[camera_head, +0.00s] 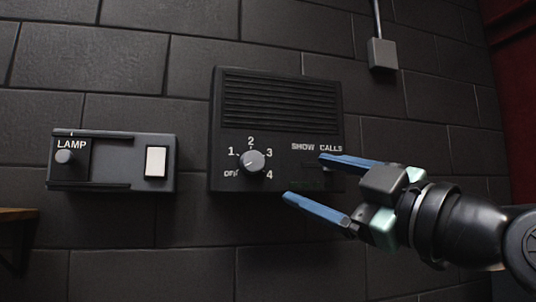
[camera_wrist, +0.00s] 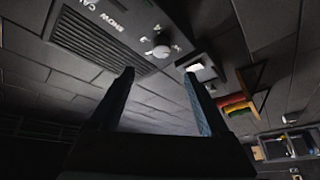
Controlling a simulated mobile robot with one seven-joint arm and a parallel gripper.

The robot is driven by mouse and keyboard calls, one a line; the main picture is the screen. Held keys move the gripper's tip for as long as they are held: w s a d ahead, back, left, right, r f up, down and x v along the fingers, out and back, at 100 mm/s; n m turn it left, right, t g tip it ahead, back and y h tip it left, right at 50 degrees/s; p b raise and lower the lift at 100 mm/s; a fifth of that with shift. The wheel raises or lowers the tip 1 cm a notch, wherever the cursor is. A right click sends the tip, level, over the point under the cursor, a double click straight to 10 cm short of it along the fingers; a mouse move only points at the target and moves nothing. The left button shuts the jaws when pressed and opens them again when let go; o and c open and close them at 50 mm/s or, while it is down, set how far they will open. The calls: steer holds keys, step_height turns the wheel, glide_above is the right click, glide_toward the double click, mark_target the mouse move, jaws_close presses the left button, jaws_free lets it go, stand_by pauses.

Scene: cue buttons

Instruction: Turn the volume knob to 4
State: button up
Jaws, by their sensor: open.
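The volume knob (camera_head: 252,161) is a small grey dial on the dark wall speaker panel (camera_head: 225,120). Its printed marks run from OFF at lower left through 1, 2 and 3 to 4 at lower right. I cannot tell clearly which mark its pointer faces. My gripper (camera_head: 304,178) is open and empty, with its blue fingers spread, to the right of the knob and apart from it. In the wrist view the knob (camera_wrist: 161,51) shows just beyond the gap between my fingertips (camera_wrist: 158,74).
A SHOW CALLS label (camera_head: 316,147) is on the panel's right, close to my upper finger. A lamp box (camera_head: 110,180) with a round knob and a white switch (camera_head: 156,162) is on the wall to the left. A grey cable box (camera_head: 382,54) is at upper right.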

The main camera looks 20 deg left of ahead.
mark_target(256, 163)
steer(key=shift+n+g, duration=0.3)
steer(key=p+x, duration=0.2)
steer(key=x, duration=0.2)
steer(key=p+x, duration=0.2)
steer(key=x, duration=0.2)
steer(key=p+x, duration=0.3)
steer(key=x, duration=0.1)
steer(key=shift+w+a+r, duration=0.1)
steer(key=shift+r, duration=0.2)
steer(key=shift+w+a, duration=0.2)
steer(key=shift+a, duration=0.15)
jaws_close()
steer(key=shift+f, duration=0.1)
